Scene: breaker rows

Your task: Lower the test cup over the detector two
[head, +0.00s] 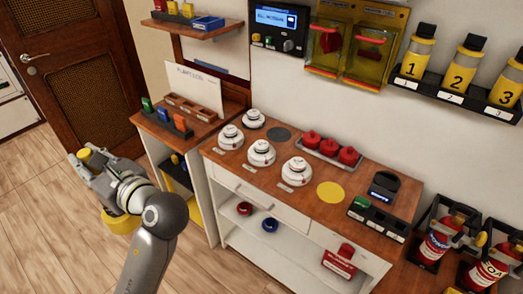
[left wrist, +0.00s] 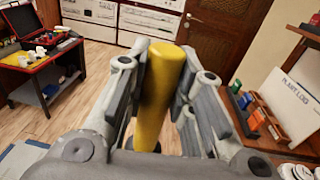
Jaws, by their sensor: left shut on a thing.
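My left gripper (head: 97,180) is at the left of the head view, over the floor and left of the counter. It is shut on the yellow test cup (head: 121,223), whose wide yellow part shows below the fingers. In the left wrist view its yellow handle (left wrist: 165,95) stands between the fingers (left wrist: 162,90). My right gripper is not in view.
The wooden counter (head: 235,168) also holds a tray of red domes (head: 330,149), a yellow disc (head: 330,192) and a dark device (head: 383,188). A side stand (head: 165,128) with a plant log lies between gripper and counter. Red extinguishers (head: 437,240) stand at right.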

